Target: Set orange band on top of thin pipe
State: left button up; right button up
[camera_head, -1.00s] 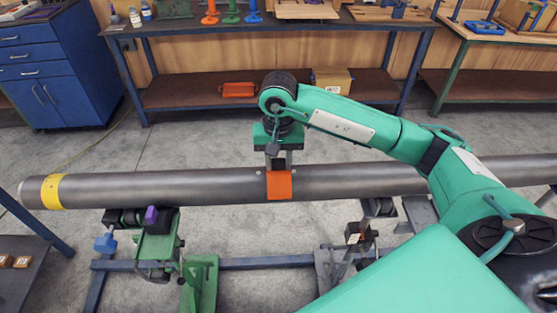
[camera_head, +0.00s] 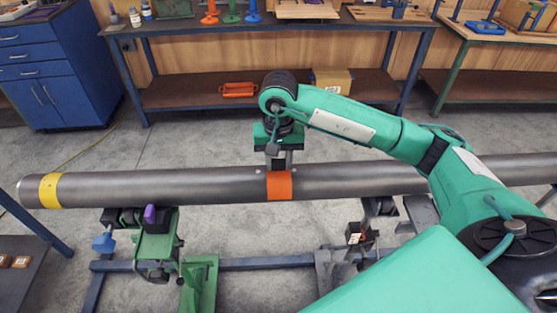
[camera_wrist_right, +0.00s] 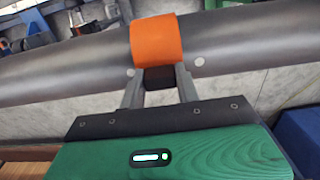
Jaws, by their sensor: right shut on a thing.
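The orange band (camera_head: 279,186) lies over the long grey pipe (camera_head: 170,188), near its middle, and looks wrapped across the pipe's top and near side. In the right wrist view, the band (camera_wrist_right: 157,40) sits against the pipe (camera_wrist_right: 245,38), with the fingers of my right gripper (camera_wrist_right: 158,80) on either side of a dark part below the band. The band's underside is hidden. My left gripper is not in view.
A yellow band (camera_head: 49,190) circles the pipe's left end. A green stand (camera_head: 158,240) and another support (camera_head: 345,262) stand under the pipe. Bare floor lies between.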

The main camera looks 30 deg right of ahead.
jog(key=shift+b, duration=0.5)
dwell(0.8)
jog(key=o, duration=1.1)
jog(key=shift+r+p, duration=1.1)
jog(key=shift+r, duration=2.4)
